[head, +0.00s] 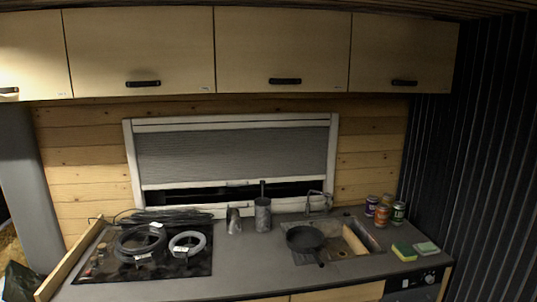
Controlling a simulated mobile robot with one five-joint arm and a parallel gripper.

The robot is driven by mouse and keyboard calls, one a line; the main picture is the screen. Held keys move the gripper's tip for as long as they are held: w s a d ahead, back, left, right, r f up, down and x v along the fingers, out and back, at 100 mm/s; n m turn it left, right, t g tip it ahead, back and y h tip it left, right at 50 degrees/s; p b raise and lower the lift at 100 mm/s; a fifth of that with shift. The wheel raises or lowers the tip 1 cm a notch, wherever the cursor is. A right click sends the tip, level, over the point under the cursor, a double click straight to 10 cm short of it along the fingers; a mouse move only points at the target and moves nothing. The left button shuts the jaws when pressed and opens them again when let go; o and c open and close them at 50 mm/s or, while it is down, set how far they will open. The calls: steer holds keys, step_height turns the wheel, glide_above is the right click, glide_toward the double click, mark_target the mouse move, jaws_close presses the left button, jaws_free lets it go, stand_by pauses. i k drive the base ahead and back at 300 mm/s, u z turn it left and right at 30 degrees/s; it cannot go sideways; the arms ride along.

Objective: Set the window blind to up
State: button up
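The window blind (232,155) is a grey pleated shade in a white frame (130,165) on the wooden back wall. It is drawn most of the way down. Its white bottom bar (205,184) has a small tab near the middle and sits a little above the lower frame edge. A dark strip of window (170,197) shows below the bar. My gripper is not in view.
The counter (240,268) runs below the window. It holds a dark hob with coiled hoses (140,243), metal canisters (263,214), a sink with a pan (305,240), several cans (383,214) and sponges (404,252). Closed cupboards (282,45) hang above.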

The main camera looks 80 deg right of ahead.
mark_target(233, 157)
steer(key=u, duration=0.1)
steer(key=k, duration=1)
steer(key=z, duration=0.75)
steer(key=i, duration=0.5)
